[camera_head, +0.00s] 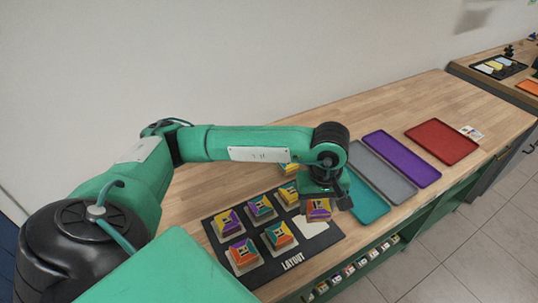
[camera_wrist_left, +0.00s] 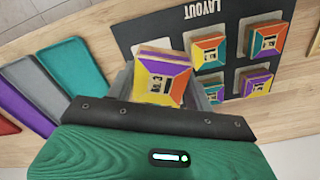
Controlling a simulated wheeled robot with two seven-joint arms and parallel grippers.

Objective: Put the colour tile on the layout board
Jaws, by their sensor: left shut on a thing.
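My left gripper (camera_head: 320,198) is shut on a colour tile (camera_head: 319,211) with orange, yellow and purple faces. The tile shows large between the fingers in the left wrist view (camera_wrist_left: 162,76). It is held over the right side of the black layout board (camera_head: 266,272), near a bare white square (camera_head: 309,229). Whether the tile touches the board, I cannot tell. Several other tiles sit on white squares, such as a purple and yellow one (camera_head: 228,222) and a teal and orange one (camera_head: 279,236). My arm hides part of the board's far side. My right gripper is not in view.
A teal tray (camera_head: 366,203), a grey tray (camera_head: 384,172), a purple tray (camera_head: 402,157) and a red tray (camera_head: 442,141) line the wooden bench to the right, looking empty. A small multicoloured card (camera_head: 471,132) lies beyond the red tray. Several small items sit along a green ledge below the bench.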

